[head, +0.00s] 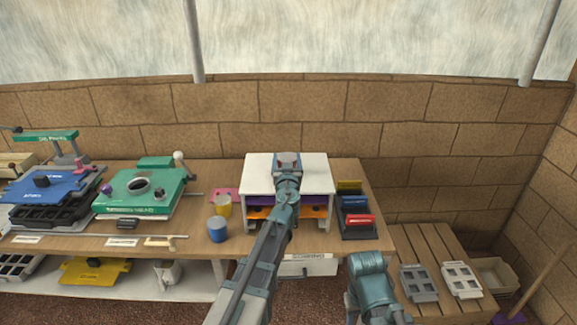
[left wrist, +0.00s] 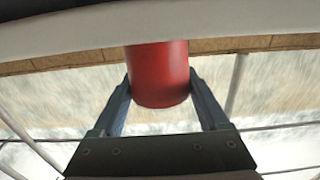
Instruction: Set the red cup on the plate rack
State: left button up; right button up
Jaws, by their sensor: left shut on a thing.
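The red cup (left wrist: 158,78) is between the two fingers of my left gripper (left wrist: 160,92) in the left wrist view. The gripper is shut on it. Purple and orange plates sit in the rack below. My right gripper is not in view.
A blue cup (head: 217,229) and a yellow cup (head: 223,207) stand left of the rack on the wooden table (head: 200,248). A dark stand (head: 358,228) with yellow, blue and red pieces is to its right. A green press (head: 140,190) stands farther left.

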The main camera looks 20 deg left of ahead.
pick_arm(q)
jog(key=shift+r, duration=0.1)
jog(key=shift+f, duration=0.25)
jog(key=o, duration=1.2)
jog(key=shift+o, duration=0.2)
jog(key=shift+r, duration=0.2)
jog(key=shift+s, duration=0.2)
jog(key=v, duration=1.1)
jog(key=shift+s, duration=0.3)
